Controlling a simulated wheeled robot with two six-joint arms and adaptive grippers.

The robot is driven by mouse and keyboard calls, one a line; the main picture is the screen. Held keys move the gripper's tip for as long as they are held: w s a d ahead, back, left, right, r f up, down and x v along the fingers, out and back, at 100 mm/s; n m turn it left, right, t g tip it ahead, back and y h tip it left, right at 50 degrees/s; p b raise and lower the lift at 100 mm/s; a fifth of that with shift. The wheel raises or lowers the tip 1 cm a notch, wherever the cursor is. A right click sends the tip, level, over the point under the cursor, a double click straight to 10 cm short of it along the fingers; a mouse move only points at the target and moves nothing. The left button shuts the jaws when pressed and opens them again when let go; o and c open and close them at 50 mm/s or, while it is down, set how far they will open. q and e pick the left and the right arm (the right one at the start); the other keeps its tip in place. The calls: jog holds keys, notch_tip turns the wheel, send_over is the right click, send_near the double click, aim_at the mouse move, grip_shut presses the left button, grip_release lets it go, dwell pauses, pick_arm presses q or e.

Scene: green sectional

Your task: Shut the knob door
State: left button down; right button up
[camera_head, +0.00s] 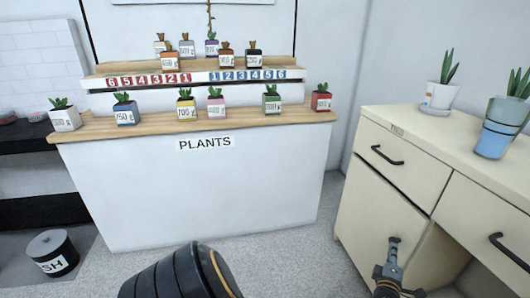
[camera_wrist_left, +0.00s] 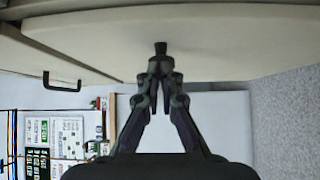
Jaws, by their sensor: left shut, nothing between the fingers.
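The cream cabinet door (camera_head: 375,220) is below a drawer at the right of the head view. Its pale face also fills the upper part of the left wrist view (camera_wrist_left: 215,45). A small dark knob (camera_wrist_left: 160,48) stands on the face, just beyond my fingertips. My left gripper (camera_head: 393,250) is in front of the door. In the left wrist view its fingers (camera_wrist_left: 160,67) meet at the tips, shut with nothing between them, very close to the knob. Whether they touch it I cannot tell. How far the door is ajar is unclear. My right gripper is out of view.
The drawer above has a dark handle (camera_head: 387,155); another handle (camera_head: 508,250) is further right. Potted plants stand on the cabinet top. A white plant counter (camera_head: 200,205) is at the back left, with a black bin (camera_head: 53,253) beside it. Grey floor lies between.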

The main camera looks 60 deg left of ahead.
aim_at(402, 241)
pick_arm(q)
jog(key=shift+w+d+r, duration=0.25)
jog(key=shift+w+r, duration=0.4)
jog(key=shift+w, duration=0.2)
jog(key=shift+w+d+f, duration=0.1)
jog(key=shift+w+f, duration=0.05)
jog(key=shift+w, duration=0.1)
jog(key=shift+w+d+f, duration=0.2)
jog(key=shift+w+f, duration=0.1)
jog(key=shift+w, duration=0.15)
jog(key=shift+s+r, duration=0.1)
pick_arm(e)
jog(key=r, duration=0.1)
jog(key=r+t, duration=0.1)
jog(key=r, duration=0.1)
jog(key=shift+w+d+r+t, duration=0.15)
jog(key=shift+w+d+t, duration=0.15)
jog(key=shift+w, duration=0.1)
pick_arm(q)
jog(key=shift+s+a, duration=0.1)
